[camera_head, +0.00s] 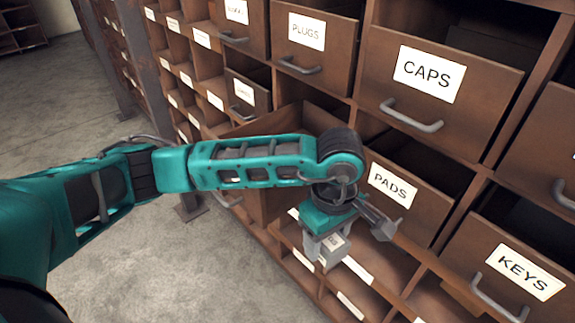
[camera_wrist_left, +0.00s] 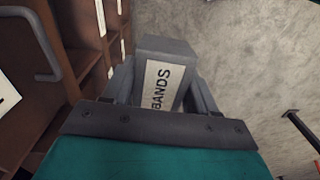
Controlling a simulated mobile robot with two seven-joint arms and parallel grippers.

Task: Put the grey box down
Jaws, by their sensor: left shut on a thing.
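The grey box (camera_wrist_left: 167,62) carries a white label reading "BANDS". It sits between the two fingers of my left gripper (camera_wrist_left: 165,90) in the left wrist view. In the head view the small grey box (camera_head: 334,248) hangs below my left gripper (camera_head: 328,246), in front of the drawer cabinet near the PADS drawer (camera_head: 410,205). The gripper is shut on the box. In the wrist view the concrete floor lies behind the box. My right gripper is not in view.
The brown cabinet has several labelled drawers, including PLUGS (camera_head: 310,45), CAPS (camera_head: 440,85) and KEYS (camera_head: 515,270), with protruding metal handles. Some drawers stand open. Low open compartments (camera_head: 385,262) lie below the PADS drawer. The concrete floor (camera_head: 200,270) at the left is clear.

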